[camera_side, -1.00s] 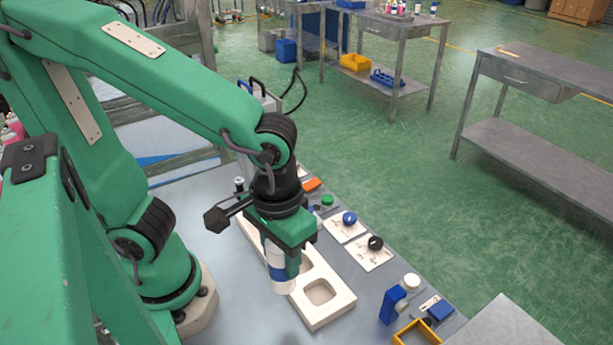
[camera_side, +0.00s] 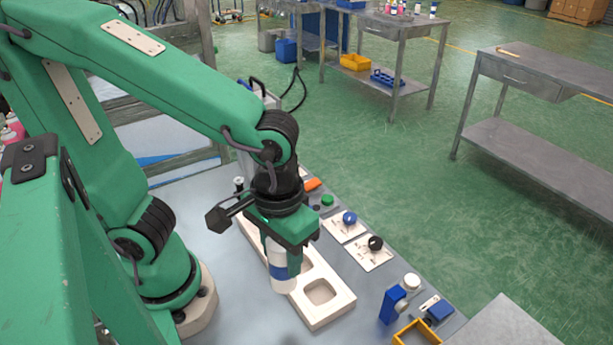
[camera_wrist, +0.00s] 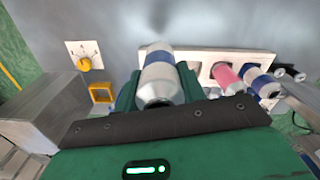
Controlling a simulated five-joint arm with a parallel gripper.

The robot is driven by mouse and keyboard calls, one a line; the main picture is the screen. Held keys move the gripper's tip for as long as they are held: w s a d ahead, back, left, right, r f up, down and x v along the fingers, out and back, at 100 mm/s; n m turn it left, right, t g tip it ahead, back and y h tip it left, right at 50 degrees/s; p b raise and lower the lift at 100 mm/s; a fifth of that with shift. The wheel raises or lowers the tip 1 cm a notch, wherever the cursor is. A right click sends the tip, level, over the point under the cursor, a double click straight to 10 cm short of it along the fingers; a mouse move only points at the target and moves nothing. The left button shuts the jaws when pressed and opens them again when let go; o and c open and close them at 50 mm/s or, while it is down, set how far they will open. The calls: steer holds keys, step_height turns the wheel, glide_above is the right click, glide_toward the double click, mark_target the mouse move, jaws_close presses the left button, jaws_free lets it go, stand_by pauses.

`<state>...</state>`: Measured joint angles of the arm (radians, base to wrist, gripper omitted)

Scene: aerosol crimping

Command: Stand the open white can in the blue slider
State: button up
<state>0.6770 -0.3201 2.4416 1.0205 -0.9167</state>
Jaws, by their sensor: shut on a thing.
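My gripper (camera_side: 282,240) points down and is shut on a white can (camera_side: 281,284) with a blue band. The can hangs upright below the jaws, over or just in front of the cream tray (camera_side: 325,318); its clearance is unclear. In the wrist view my gripper (camera_wrist: 157,88) holds the can (camera_wrist: 158,82) between green fingers, and its near end looks dark and open. A blue upright block (camera_side: 389,306) stands to the right of the tray; I cannot tell whether it is the blue slider.
A pink can (camera_wrist: 226,76) and another blue-banded can (camera_wrist: 256,80) show at the cream tray in the wrist view. White plates with a blue knob (camera_side: 349,217) and a black knob (camera_side: 375,243) lie behind the tray. A yellow bin (camera_side: 418,334) sits at the front right.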

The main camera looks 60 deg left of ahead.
steer(key=w+a+r+n, duration=0.2)
steer(key=w+a+n, duration=1.3)
steer(key=a+n, duration=0.2)
steer(key=w+a+f, duration=0.1)
steer(key=a+f, duration=0.6)
steer(key=a, duration=0.4)
steer(key=shift+w, duration=0.2)
steer(key=shift+f, duration=0.2)
steer(key=shift+f, duration=1.85)
steer(key=shift+f, duration=0.15)
steer(key=o, duration=0.9)
steer(key=shift+o, duration=0.2)
